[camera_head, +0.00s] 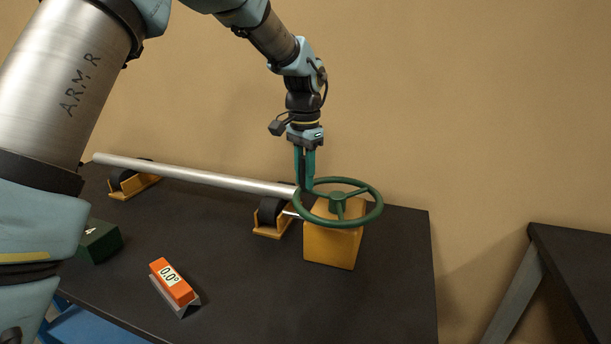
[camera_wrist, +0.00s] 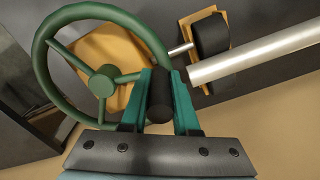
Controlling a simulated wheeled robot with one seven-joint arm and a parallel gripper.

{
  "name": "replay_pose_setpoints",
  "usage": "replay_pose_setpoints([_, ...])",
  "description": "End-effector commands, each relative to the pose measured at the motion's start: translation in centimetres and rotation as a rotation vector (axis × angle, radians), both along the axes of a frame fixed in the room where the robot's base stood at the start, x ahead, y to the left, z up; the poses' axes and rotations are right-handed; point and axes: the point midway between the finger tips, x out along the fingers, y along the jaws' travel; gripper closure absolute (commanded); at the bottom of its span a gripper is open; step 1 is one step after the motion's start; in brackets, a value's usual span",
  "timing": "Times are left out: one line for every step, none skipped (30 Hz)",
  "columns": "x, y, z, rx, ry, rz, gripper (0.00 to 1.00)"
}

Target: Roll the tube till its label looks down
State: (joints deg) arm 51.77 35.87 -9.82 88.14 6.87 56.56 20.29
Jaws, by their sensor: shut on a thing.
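The metal tube (camera_head: 195,176) lies on two orange roller stands, one under its left part (camera_head: 134,183) and one near its right end (camera_head: 267,222). No label shows on the side of it that I see. A green handwheel (camera_head: 338,201) sits flat on top of an orange block (camera_head: 333,244), just right of the tube's end.
An orange box reading 0.0° (camera_head: 172,281) stands on a grey base at the front of the dark table (camera_head: 375,305). A dark green block (camera_head: 98,242) stands at the left. Another dark table (camera_head: 575,255) is at the right, across a gap.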

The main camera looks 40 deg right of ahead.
Motion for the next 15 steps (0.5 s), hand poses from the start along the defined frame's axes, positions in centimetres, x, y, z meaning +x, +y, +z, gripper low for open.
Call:
replay_pose_setpoints([-0.11,0.06,-0.02,0.002,0.002,-0.002,1.00])
replay_pose_setpoints([-0.12,0.06,-0.02,0.002,0.002,-0.002,1.00])
replay_pose_setpoints([-0.12,0.06,-0.02,0.002,0.002,-0.002,1.00])
replay_pose_setpoints([-0.12,0.06,-0.02,0.002,0.002,-0.002,1.00])
replay_pose_setpoints([-0.12,0.06,-0.02,0.002,0.002,-0.002,1.00])
replay_pose_setpoints([-0.12,0.06,-0.02,0.002,0.002,-0.002,1.00])
replay_pose_setpoints([-0.12,0.06,-0.02,0.002,0.002,-0.002,1.00])
replay_pose_setpoints([-0.12,0.05,-0.02,0.002,0.002,-0.002,1.00])
replay_pose_setpoints([-0.13,0.05,-0.01,0.002,0.002,-0.002,1.00])
replay_pose_setpoints([-0.13,0.05,-0.02,0.003,0.002,-0.002,1.00])
replay_pose_setpoints([-0.13,0.05,-0.01,0.002,0.002,-0.003,0.68])
replay_pose_setpoints([-0.11,0.04,-0.01,0.002,0.002,-0.002,0.63])
replay_pose_setpoints([-0.11,0.04,-0.01,0.002,0.002,-0.002,0.60])
replay_pose_setpoints([-0.10,0.03,-0.01,0.002,0.002,-0.002,0.57])
replay_pose_setpoints([-0.09,0.03,-0.01,0.002,0.001,-0.002,0.52])
